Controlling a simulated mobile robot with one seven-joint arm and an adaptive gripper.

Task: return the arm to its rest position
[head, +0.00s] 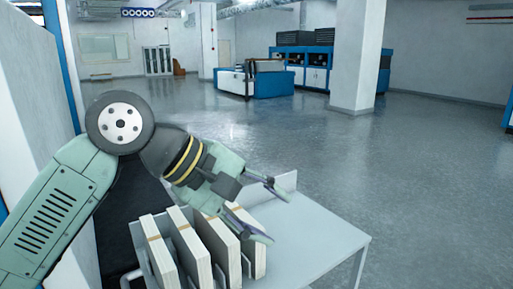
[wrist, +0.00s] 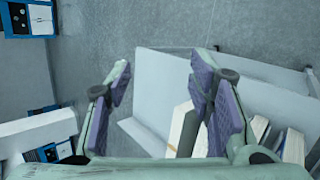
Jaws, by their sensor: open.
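My arm reaches in from the left in the head view, bent at the elbow. My gripper (head: 270,213) is open and empty above a light grey table, pointing right.
The light grey table (head: 318,236) has bare room on its right side. A white pillar (head: 355,55) and blue-white machines (head: 303,65) stand far back. A tall white and blue panel (head: 35,90) is close on the left. The floor (head: 440,170) to the right is clear.

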